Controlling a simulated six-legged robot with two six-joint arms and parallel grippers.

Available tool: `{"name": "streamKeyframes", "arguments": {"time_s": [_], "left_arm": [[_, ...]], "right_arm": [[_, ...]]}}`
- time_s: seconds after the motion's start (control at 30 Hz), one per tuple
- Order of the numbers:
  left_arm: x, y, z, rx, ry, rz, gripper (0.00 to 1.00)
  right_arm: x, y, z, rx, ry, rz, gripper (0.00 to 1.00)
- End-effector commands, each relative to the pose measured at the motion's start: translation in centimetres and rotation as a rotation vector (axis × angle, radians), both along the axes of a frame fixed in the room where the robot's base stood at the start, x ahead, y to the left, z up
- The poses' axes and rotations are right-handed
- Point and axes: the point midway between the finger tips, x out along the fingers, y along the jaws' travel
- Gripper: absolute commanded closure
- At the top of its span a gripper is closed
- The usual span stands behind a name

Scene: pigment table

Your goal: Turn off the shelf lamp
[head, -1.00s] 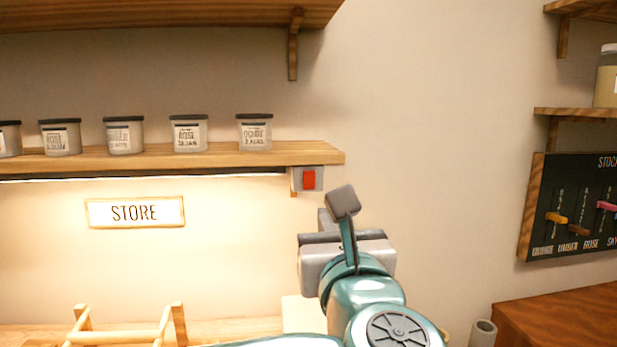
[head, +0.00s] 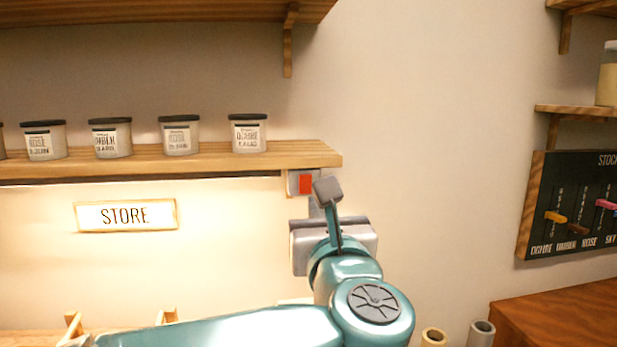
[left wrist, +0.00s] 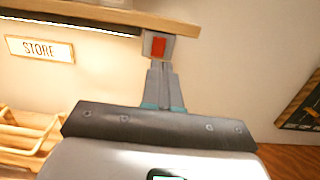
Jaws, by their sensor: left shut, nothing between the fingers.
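The shelf lamp (head: 140,181) is a strip under the lower shelf, and it is lit, with a bright glow on the wall below. Its red switch (head: 305,183) sits on a grey plate at the shelf's right end. The switch also shows in the left wrist view (left wrist: 158,46). My left gripper (head: 315,206) is shut and empty, just below the switch. In the left wrist view its fingertips (left wrist: 160,66) point up at the switch plate's lower edge. I cannot tell whether they touch it. My right gripper is out of view.
Several labelled jars (head: 248,134) stand on the lower shelf (head: 220,160). A STORE sign (head: 127,214) hangs below it. A stock board with sliders (head: 570,205) is on the right wall. The wall between is bare. Rolls (head: 481,333) stand at the lower right.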

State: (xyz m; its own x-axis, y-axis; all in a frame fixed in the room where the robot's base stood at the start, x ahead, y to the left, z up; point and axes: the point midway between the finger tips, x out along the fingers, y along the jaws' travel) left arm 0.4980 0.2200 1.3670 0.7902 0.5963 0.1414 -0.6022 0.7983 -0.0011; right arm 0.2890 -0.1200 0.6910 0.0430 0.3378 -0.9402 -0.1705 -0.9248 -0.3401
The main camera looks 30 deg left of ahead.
Motion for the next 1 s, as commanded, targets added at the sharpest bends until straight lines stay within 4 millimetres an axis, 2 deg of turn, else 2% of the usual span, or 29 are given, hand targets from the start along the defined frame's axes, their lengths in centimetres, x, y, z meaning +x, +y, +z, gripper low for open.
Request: {"name": "streamKeyframes", "arguments": {"time_s": [0.03, 0.2, 0.4, 0.6, 0.93, 1.0], "left_arm": [[1.0, 0.9, 0.5, 0.000, 0.004, 0.005, 1.00], [4.0, 3.1, 1.0, 0.001, 0.004, 0.006, 1.00], [6.6, 5.0, 1.4, 0.001, 0.003, 0.002, 1.00], [7.6, 5.8, 1.3, 0.000, 0.001, 0.000, 1.00], [7.7, 5.8, 1.3, 0.000, 0.002, 0.000, 1.00], [7.8, 5.9, 1.7, -0.011, 0.014, 0.002, 1.00]], "right_arm": [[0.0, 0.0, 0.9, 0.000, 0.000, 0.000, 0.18], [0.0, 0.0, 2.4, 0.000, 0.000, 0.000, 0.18], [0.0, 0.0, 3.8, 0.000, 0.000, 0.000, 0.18], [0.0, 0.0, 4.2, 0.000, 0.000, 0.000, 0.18], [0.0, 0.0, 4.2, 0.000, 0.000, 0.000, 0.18], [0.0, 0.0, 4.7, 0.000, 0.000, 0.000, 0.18]]}}
